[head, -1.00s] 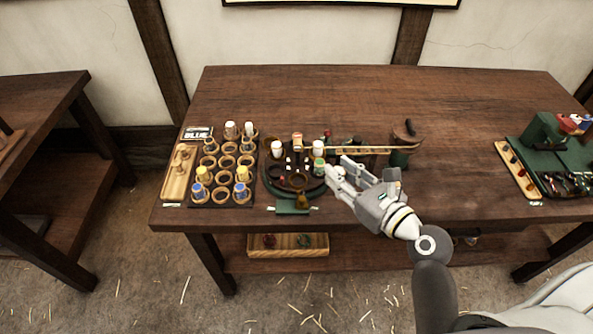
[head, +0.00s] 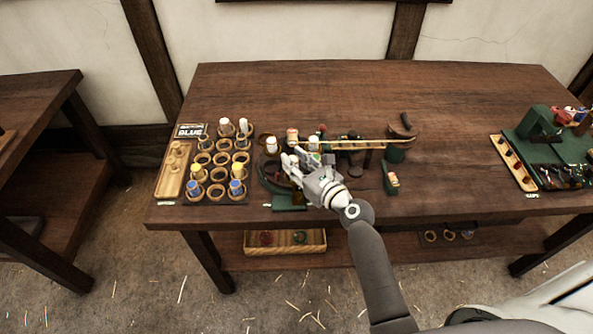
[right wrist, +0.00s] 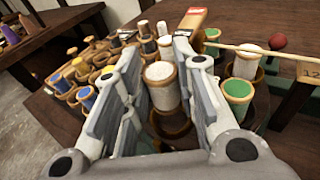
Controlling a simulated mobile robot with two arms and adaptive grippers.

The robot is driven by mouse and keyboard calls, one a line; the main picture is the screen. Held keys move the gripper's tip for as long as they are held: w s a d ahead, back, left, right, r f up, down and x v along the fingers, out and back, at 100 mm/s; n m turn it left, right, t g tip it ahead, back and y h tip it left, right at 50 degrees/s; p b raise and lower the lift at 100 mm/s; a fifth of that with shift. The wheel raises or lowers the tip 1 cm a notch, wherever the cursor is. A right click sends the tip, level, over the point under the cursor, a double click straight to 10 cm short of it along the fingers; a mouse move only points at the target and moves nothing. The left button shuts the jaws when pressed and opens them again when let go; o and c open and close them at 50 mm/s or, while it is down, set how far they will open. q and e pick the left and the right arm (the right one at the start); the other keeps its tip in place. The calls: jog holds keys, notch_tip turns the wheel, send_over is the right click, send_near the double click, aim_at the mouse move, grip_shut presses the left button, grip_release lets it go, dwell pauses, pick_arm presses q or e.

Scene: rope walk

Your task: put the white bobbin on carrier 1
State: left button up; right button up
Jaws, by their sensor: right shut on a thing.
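My right gripper (head: 288,165) is over the round dark braiding machine (head: 265,180) in the head view. In the right wrist view its fingers (right wrist: 160,90) are shut on a white bobbin (right wrist: 160,86) with a wooden rim, held upright. A round wooden carrier cup (right wrist: 170,124) shows just below the bobbin; I cannot tell whether they touch. Other white bobbins stand on the machine at its back left (head: 271,145) and back right (head: 314,143). No carrier number is readable. The gripper hides part of the machine in the head view. My left gripper is not in view.
A bobbin rack (head: 212,168) with white, yellow and blue bobbins stands left of the machine, beside a wooden peg tray (head: 172,172). A thin rod (head: 360,144) runs right from the machine. The table's right middle is clear.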

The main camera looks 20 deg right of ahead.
jog(key=shift+d+f+b, duration=0.1)
jog(key=shift+f+b, duration=0.25)
jog(key=shift+f, duration=1.15)
jog(key=shift+f, duration=0.15)
jog(key=o, duration=0.9)
jog(key=shift+r, duration=0.25)
jog(key=b+v, duration=0.1)
jog(key=v, duration=1.1)
jog(key=shift+s, duration=0.1)
